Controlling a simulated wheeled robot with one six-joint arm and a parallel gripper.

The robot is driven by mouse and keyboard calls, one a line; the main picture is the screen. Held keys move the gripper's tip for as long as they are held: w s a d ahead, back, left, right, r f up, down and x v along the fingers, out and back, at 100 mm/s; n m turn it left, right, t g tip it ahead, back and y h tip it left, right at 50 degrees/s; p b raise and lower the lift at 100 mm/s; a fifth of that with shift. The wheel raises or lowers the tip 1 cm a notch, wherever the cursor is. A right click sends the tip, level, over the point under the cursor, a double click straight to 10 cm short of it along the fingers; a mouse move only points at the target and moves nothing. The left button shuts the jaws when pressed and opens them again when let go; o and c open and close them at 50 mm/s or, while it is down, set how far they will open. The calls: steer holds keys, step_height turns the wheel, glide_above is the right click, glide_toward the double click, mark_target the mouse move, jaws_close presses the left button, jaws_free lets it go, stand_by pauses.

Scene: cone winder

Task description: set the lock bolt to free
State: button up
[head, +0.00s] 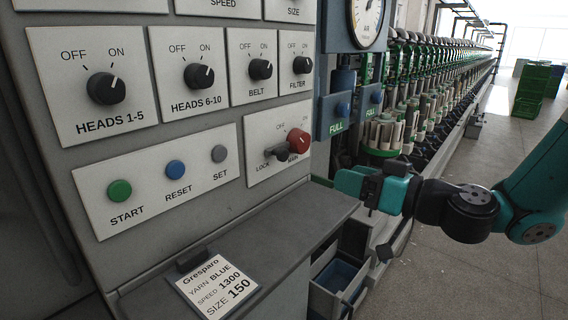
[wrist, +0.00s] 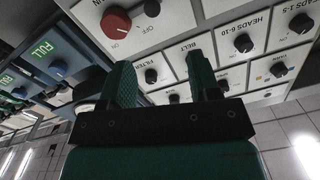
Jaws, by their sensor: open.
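The lock bolt (head: 282,155) is a small dark piece beside the word LOCK, on the white main switch plate (head: 262,166). It sits at the lower left of the red main knob (head: 299,141), close against it. In the wrist view the red knob (wrist: 116,21) and the dark bolt (wrist: 152,8) show at the top edge. The bolt's exact setting is too small to read. My gripper (head: 352,182) is right of and below the plate, apart from it. In the wrist view its two teal fingers (wrist: 163,76) are spread with nothing between them.
A grey shelf (head: 290,222) juts out below the panel, with an order card (head: 217,283) at its left. START, RESET and SET buttons (head: 175,170) are left of the plate. Blue units marked FULL (head: 338,112) stand to the right. An open drawer (head: 338,282) is below the shelf.

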steer(key=p, duration=1.2)
glide_toward(286, 154)
steer(key=shift+t, duration=0.3)
steer(key=x, duration=0.9)
steer(key=shift+s+a, duration=0.1)
steer(key=shift+a, duration=0.1)
steer(key=shift+x, duration=0.75)
steer(key=shift+f, duration=0.15)
steer(key=shift+c, duration=0.4)
